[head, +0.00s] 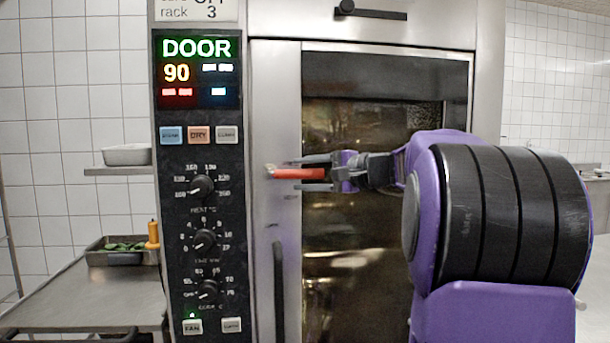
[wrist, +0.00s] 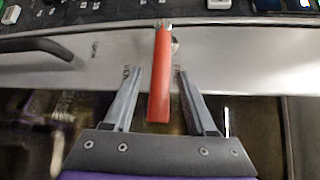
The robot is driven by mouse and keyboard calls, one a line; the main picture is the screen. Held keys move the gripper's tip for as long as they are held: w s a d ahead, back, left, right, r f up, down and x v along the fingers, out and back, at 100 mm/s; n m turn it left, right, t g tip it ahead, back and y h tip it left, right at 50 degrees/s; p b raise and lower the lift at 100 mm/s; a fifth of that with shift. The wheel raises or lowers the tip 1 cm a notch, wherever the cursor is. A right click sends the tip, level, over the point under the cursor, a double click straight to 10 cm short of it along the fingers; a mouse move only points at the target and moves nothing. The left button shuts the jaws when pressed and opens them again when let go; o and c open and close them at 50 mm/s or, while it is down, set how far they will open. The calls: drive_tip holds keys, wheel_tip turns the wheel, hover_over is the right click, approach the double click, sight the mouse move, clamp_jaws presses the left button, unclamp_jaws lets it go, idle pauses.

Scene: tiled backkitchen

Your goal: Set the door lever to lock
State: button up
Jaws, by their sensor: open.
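The red door lever (head: 297,173) points to the right in the head view, level, from its pivot on the steel door frame. In the wrist view the lever (wrist: 160,80) lies between the two fingers of my gripper (wrist: 155,88). The fingers are apart on either side of it, with a visible gap to each. In the head view my gripper (head: 318,173) reaches in from the right, its fingers around the lever's free end. The oven door (head: 385,75) looks closed, and the display panel (head: 197,70) reads DOOR and 90.
A vertical black door handle (head: 279,295) is below the lever. A control panel with several knobs (head: 203,240) and buttons is to the left. A steel table (head: 90,300) with a tray (head: 105,257) of green items and an orange bottle (head: 153,234) stands further left.

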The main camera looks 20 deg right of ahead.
drive_tip(key=shift+w, duration=0.1)
clamp_jaws()
idle(1.4)
